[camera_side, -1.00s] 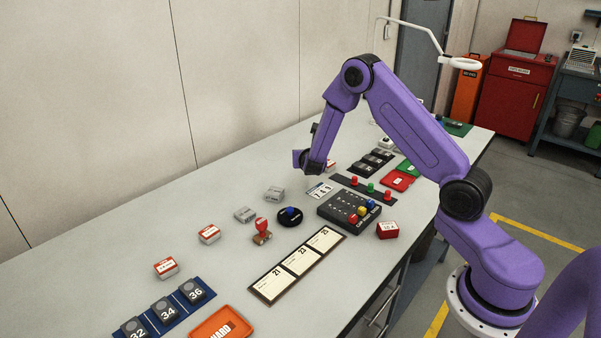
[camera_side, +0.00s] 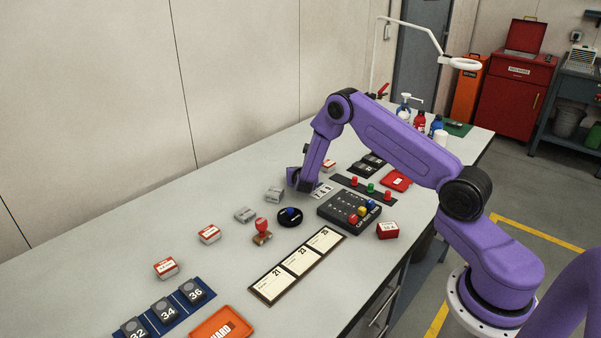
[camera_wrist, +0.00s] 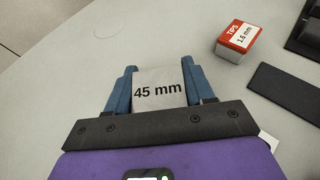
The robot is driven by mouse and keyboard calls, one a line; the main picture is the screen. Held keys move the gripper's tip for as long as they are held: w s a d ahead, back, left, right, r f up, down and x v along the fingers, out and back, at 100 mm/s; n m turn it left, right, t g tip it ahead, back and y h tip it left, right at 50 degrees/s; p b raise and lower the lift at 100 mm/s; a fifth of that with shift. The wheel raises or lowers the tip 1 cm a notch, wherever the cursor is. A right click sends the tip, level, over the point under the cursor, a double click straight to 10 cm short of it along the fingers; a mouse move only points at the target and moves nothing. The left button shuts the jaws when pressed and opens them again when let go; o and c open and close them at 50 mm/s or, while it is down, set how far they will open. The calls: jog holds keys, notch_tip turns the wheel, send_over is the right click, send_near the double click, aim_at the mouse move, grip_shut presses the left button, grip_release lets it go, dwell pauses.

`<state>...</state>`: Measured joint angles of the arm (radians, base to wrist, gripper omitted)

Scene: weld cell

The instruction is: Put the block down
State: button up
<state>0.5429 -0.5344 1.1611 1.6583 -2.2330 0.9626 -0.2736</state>
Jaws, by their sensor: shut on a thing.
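My gripper (camera_wrist: 158,90) is shut on a grey block (camera_wrist: 158,80) marked "45 mm" in the wrist view, one blue finger on each side of it.
A red and white tips box (camera_wrist: 238,40) stands near the held block. Free table lies toward the wall.

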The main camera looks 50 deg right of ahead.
jog(key=o, duration=1.2)
jog(key=shift+f, duration=0.1)
